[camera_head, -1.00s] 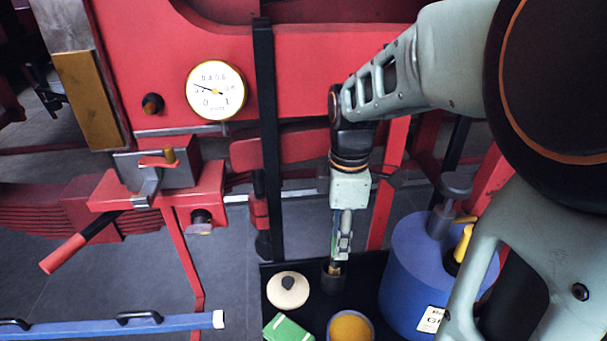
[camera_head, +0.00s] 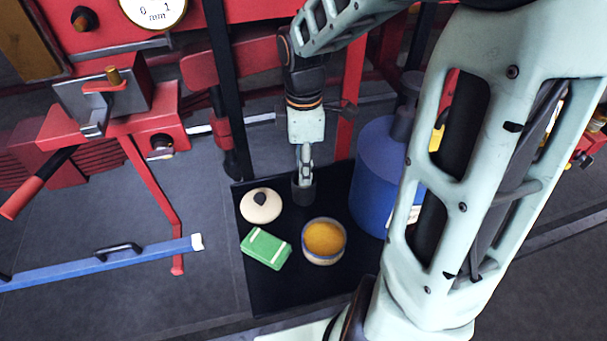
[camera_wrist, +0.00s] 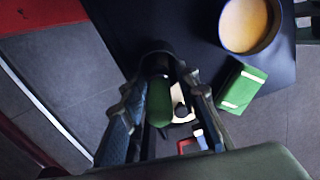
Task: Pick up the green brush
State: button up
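My gripper (camera_head: 304,172) points down over the black mat, above a short dark cylinder (camera_head: 303,192). In the wrist view its two fingers (camera_wrist: 166,72) are apart. A rounded green piece (camera_wrist: 160,101), which looks like the green brush's handle, shows between them. Its lower end is hidden, and I cannot tell whether a finger touches it. In the head view the brush is not clearly visible behind the gripper. A different green block with white bands (camera_head: 266,249) lies on the mat and also shows in the wrist view (camera_wrist: 242,87).
The black mat (camera_head: 270,295) also bears a cream lid with a dark knob (camera_head: 261,206), a bowl of orange-yellow stuff (camera_head: 324,239) and a large blue canister (camera_head: 376,170). A blue bar (camera_head: 110,262) lies to the left. Red machinery (camera_head: 190,70) stands behind.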

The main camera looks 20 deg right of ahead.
grip_shut()
notch_tip(320, 180, up, 10)
jog(key=shift+r+p, duration=0.1)
jog(key=shift+p, duration=0.4)
